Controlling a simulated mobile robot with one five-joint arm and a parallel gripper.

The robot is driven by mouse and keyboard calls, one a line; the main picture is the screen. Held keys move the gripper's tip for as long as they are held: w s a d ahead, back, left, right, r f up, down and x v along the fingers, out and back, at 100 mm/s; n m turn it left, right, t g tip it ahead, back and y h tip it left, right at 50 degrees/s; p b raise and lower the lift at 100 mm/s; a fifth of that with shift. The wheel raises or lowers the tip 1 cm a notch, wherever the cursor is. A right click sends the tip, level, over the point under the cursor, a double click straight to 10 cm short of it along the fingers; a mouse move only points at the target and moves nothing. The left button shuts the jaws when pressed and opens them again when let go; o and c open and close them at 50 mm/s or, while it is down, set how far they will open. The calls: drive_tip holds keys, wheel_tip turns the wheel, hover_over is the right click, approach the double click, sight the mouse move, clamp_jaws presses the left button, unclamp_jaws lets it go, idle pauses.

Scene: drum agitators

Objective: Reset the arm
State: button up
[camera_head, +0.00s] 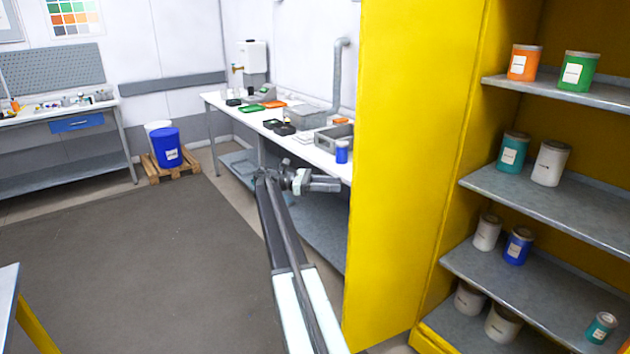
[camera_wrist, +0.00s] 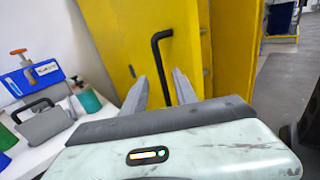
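My arm reaches forward in the head view, and my gripper (camera_head: 325,184) is at its far end, beside the left edge of the large yellow panel (camera_head: 405,170). In the wrist view my gripper (camera_wrist: 162,88) has its two grey fingers spread apart, with nothing seen clamped in them. A black bar handle (camera_wrist: 160,55) on a yellow panel (camera_wrist: 120,40) shows beyond and between the fingers. I cannot tell how far the handle is from the fingertips.
The open yellow cabinet at right has shelves (camera_head: 545,205) with several paint cans. A white workbench (camera_head: 225,104) with trays stands behind my gripper. A blue drum (camera_head: 166,148) is on a pallet (camera_head: 155,176). The grey floor (camera_head: 130,260) at left is clear.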

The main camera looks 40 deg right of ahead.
drive_tip(key=w+a+n+t+h+p, duration=0.1)
drive_tip(key=w+a+n+t+p, duration=0.2)
drive_tip(key=a, duration=1.3)
drive_tip(key=s+a+f+m+t+y, duration=0.3)
drive_tip(key=a+f, duration=0.3)
drive_tip(key=a, duration=0.6)
drive_tip(key=s+a+f+m+t+y+p, duration=0.1)
drive_tip(key=s+a+f+m+t+y, duration=0.3)
drive_tip(key=a, duration=0.9)
drive_tip(key=s+a+f+m+t+y, duration=0.3)
drive_tip(key=a+f, duration=0.6)
drive_tip(key=a, duration=0.4)
drive_tip(key=s+m+y, duration=0.1)
drive_tip(key=s+y, duration=0.1)
drive_tip(key=shift+a+f+t+y, duration=0.15)
drive_tip(key=shift+a+t+y, duration=0.15)
drive_tip(key=shift+y, duration=0.1)
drive_tip(key=shift+d, duration=0.15)
